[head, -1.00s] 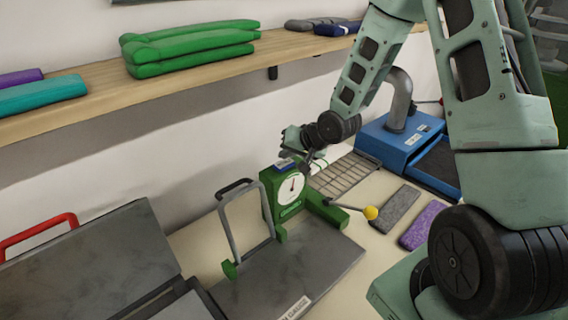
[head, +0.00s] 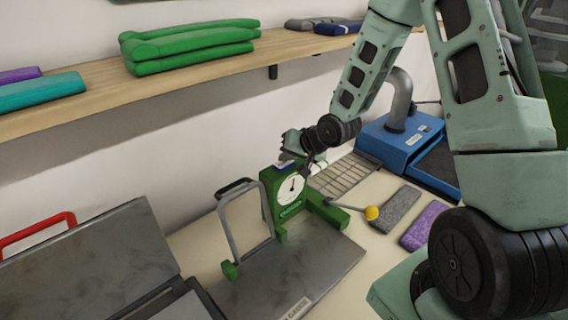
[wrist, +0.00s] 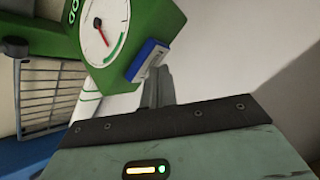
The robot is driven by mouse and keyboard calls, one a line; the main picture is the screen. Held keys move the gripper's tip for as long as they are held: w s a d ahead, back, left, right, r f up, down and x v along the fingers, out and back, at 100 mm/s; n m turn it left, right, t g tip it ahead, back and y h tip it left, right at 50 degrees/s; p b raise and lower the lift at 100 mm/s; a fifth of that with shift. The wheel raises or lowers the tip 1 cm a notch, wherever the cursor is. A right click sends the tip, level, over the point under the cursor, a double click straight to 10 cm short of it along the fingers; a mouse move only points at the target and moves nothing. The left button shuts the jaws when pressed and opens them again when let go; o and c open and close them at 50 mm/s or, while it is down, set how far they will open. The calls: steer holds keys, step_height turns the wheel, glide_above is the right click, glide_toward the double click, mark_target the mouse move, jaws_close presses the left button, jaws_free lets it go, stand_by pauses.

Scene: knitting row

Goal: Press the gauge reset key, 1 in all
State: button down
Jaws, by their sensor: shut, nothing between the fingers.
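The green gauge (head: 283,207) with a white round dial and red needle stands upright at the back of a grey plate. A blue key (head: 284,165) sits on its top. In the wrist view the gauge (wrist: 135,20) fills the upper left, and the blue key (wrist: 147,60) shows beside my fingertips. My gripper (wrist: 157,85) is shut and empty, its fingertips close to the key. I cannot tell whether they touch it. In the head view my gripper (head: 292,146) is just above the gauge top, its fingertips partly hidden.
A grey handle frame (head: 236,222) stands left of the gauge. A lever with a yellow knob (head: 372,213) juts right. A blue machine (head: 395,146) and grey and purple blocks (head: 424,225) lie right. A shelf (head: 110,98) with folded knits runs above.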

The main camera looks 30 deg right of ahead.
mark_target(287, 165)
steer(key=shift+f, duration=0.2)
stand_by(0.4)
steer(key=shift+r+p, duration=0.75)
steer(key=shift+r, duration=0.1)
steer(key=shift+r, duration=0.1)
step_height(287, 165, up, 5)
steer(key=p, duration=0.4)
steer(key=shift+p, duration=0.35)
